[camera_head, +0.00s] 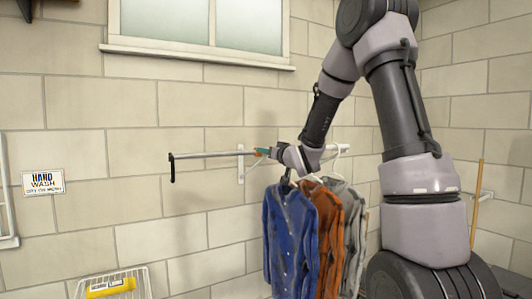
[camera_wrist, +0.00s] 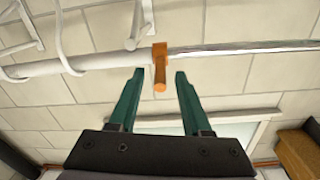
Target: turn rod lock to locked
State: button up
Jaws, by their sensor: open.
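The rod lock is an orange collar with a short lever (camera_wrist: 159,68) around the rod, where the thick white tube meets the thinner silver rod (camera_wrist: 240,49) in the wrist view. The lever points toward my gripper (camera_wrist: 153,76), which is open. Its two teal fingers are on either side of the lever's end, with a gap to each side and nothing held. In the head view the silver rod (camera_head: 215,154) runs left to a black hooked end (camera_head: 172,168). There my gripper (camera_head: 264,151) is at the rod, and the lock is mostly hidden.
A blue shirt (camera_head: 290,230), an orange shirt (camera_head: 327,225) and a grey shirt (camera_head: 350,215) hang below my wrist. White hangers (camera_wrist: 143,20) sit on the tube left of the lock. A wall bracket (camera_head: 241,163) stands near the rod. A wire basket (camera_head: 146,282) is lower left.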

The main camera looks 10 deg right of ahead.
jog(key=shift+w+a, duration=0.15)
jog(key=shift+w, duration=0.5)
grip_shut()
dwell(1.0)
